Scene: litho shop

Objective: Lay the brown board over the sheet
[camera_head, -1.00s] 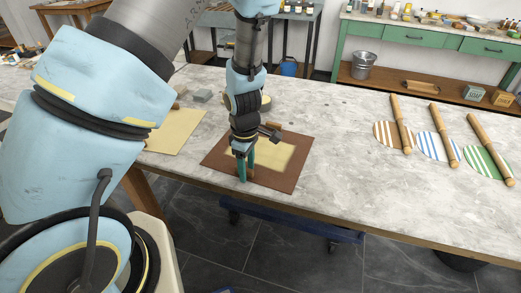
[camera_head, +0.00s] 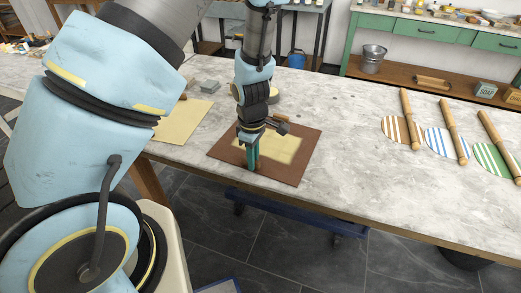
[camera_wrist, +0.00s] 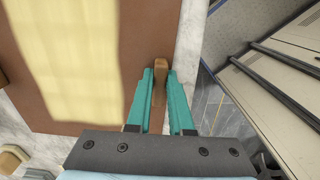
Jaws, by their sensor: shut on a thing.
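The brown board (camera_head: 299,166) lies on the pale stone worktop, with a pale yellow sheet (camera_head: 285,150) showing in its middle. In the wrist view the board (camera_wrist: 25,70) and the yellow sheet (camera_wrist: 80,50) fill the left side. My gripper (camera_head: 254,162) is at the board's near edge, pointing down. Its teal fingers (camera_wrist: 160,80) are shut on a small brown wooden piece (camera_wrist: 160,66) at that edge. I cannot tell whether this piece is fixed to the board. My gripper and wrist hide part of the board.
A second yellow sheet (camera_head: 180,124) lies to the left, near a grey block (camera_head: 210,86). The worktop between (camera_head: 350,150) is clear. A blue low cart (camera_head: 290,209) stands below.

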